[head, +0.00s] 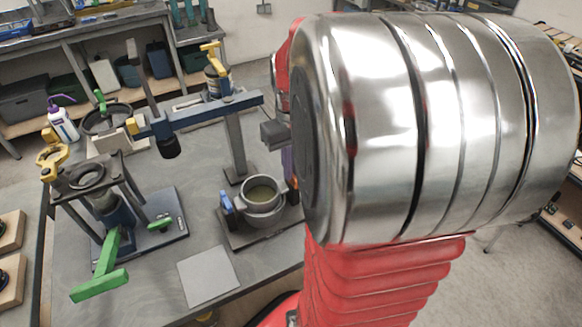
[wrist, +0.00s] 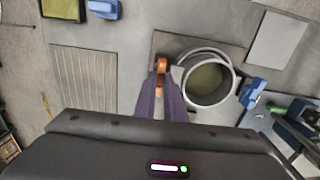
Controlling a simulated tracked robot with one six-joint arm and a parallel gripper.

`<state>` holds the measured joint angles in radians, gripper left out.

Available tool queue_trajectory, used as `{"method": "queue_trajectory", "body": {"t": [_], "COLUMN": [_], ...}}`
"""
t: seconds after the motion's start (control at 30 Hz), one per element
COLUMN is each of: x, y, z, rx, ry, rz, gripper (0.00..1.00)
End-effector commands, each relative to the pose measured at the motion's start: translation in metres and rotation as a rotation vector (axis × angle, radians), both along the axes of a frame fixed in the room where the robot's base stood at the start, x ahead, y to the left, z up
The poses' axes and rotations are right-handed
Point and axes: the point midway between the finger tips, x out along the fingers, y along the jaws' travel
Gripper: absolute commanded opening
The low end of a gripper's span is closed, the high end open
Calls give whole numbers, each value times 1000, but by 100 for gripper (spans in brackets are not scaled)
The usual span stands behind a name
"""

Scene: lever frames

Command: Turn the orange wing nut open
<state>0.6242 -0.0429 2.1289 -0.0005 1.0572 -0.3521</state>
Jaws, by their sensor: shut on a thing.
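The orange wing nut (wrist: 162,67) stands beside a round metal pot (wrist: 208,80) in the wrist view. My gripper (wrist: 161,84), with purple fingers, is shut on the wing nut, whose orange upper part shows beyond the fingertips; some orange also shows between the fingers. In the head view, the pot (head: 262,195) with dull green contents sits on a grey base plate. A purple finger of my gripper (head: 288,163) shows at the pot's right, mostly hidden behind my arm. The wing nut is hardly visible there.
A blue wing nut (wrist: 253,92) is on the pot's other side. In the head view, a blue beam (head: 205,113) on a post stands behind the pot. A frame with a green handle (head: 100,266) stands left. A flat grey plate (head: 208,277) lies in front.

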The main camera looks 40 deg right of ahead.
Motion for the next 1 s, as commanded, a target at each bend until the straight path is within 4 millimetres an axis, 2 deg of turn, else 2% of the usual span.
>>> {"method": "queue_trajectory", "body": {"t": [0.3,0.33,0.6,0.87,1.0], "x": [4,4,2,1,1], "y": [-1,-1,-1,0,-1], "z": [2,2,1,2,9], "rx": [-4,-4,-3,-2,-2], "ry": [-12,-12,-6,-4,-5], "rz": [2,2,1,0,0], "gripper": [0,11,28,28,28]}}
